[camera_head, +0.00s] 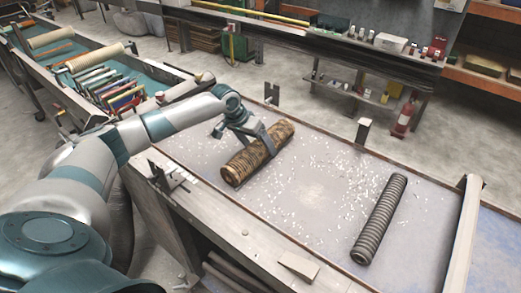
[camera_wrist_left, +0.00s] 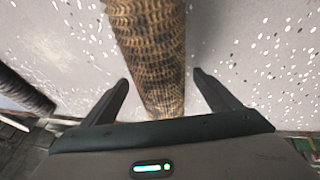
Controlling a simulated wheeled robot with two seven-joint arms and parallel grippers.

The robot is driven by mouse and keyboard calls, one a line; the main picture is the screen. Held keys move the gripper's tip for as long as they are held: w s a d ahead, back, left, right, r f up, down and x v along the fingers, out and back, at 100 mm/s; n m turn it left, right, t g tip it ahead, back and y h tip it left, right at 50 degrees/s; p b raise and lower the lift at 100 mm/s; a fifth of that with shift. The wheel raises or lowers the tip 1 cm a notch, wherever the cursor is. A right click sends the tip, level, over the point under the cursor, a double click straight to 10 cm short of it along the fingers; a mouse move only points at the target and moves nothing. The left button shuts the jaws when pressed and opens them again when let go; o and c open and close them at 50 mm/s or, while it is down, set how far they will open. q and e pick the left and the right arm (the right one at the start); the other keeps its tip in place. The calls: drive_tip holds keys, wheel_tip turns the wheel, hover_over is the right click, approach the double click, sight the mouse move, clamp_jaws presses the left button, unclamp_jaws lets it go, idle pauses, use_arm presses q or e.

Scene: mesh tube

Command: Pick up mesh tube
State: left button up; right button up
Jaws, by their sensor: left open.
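The mesh tube (camera_head: 242,168) is a brown, gold-patterned cylinder lying at a slant on the grey worktable (camera_head: 310,225). My left gripper (camera_head: 264,140) is over its far half, with the fingers to either side of the tube. In the left wrist view the tube (camera_wrist_left: 150,45) runs down between the two open fingers of the left gripper (camera_wrist_left: 160,82). There are gaps between the fingers and the tube, so it is not gripped. The tube's lower end in that view is hidden behind the gripper body. My right gripper is not in view.
A dark grey ribbed tube (camera_head: 380,220) lies to the right on the same table. White flecks are scattered between the tubes. A metal roller bar (camera_head: 464,235) crosses the table at the right. Small upright metal posts (camera_head: 363,130) stand along the far edge.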

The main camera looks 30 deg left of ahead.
use_arm(q)
drive_tip(key=c, duration=1.5)
drive_tip(key=shift+o, duration=0.2)
drive_tip(key=shift+r, duration=0.1)
drive_tip(key=shift+w+r+b, duration=0.1)
drive_tip(key=shift+r+b, duration=0.5)
drive_tip(key=shift+r, duration=0.15)
wheel_tip(320, 180, up, 2)
drive_tip(key=shift+r+b, duration=0.25)
drive_tip(key=shift+b, duration=0.4)
drive_tip(key=s+d+r+b, duration=0.3)
drive_tip(key=s+d+r, duration=0.3)
drive_tip(key=s, duration=0.4)
drive_tip(key=shift+r, duration=0.45)
drive_tip(key=shift+s, duration=0.15)
